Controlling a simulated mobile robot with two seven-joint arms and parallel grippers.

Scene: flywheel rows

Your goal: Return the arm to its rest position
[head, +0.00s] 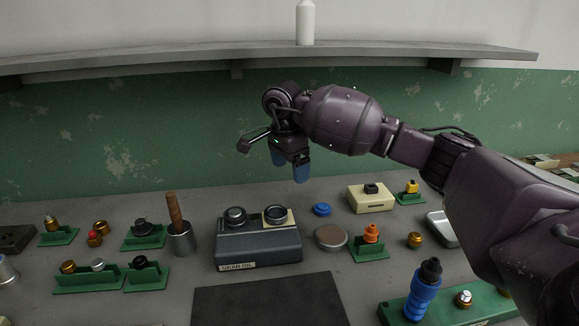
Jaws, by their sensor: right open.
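My right arm comes in from the right edge, dark purple, and reaches across the upper middle of the head view. Its gripper (290,170) points downward, with two blue fingertips apart and nothing between them. It hangs above the back of the bench, over the area behind the grey box labelled "GEAR OIL" (258,246) and the blue cap (321,209). It appears clear of both. My left gripper is not in the view.
The grey bench (110,300) holds several green stands with small knobs, a mortar with a wooden pestle (180,238), a cream box (370,197) and a blue bottle (422,290) on a green base. A shelf (150,60) with a white bottle (305,22) runs above. A dark mat (270,300) lies bare in front.

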